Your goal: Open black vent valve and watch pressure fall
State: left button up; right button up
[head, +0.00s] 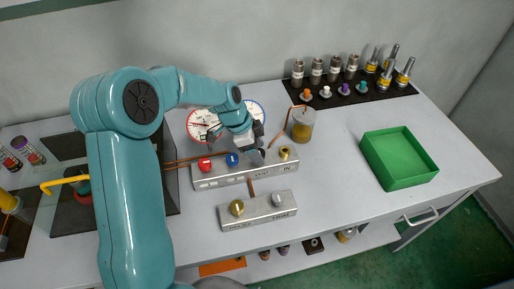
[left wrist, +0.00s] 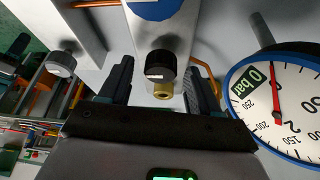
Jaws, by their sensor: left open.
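The black vent knob (left wrist: 161,66) has a white label and sits above a brass fitting (left wrist: 163,91) in the left wrist view. My left gripper (left wrist: 160,85) is open, with one dark finger on each side of the knob and visible gaps. In the head view my left gripper (head: 257,155) is over the manifold block (head: 235,178), hiding most of the knob. A blue-rimmed pressure gauge (left wrist: 290,100) has a red needle and a green window that seems to read 0 bar. It also stands behind my gripper in the head view (head: 257,107). My right gripper is not visible.
Red (head: 205,164), blue (head: 232,159) and brass (head: 285,152) knobs share the block. A red-rimmed gauge (head: 198,123) stands behind. A second block (head: 262,212) lies in front. A jar (head: 301,124) and green tray (head: 398,158) are right. Table between jar and tray is clear.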

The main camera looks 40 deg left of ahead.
pick_arm(q)
jog(key=shift+c, duration=1.2)
jog(key=c, duration=0.8)
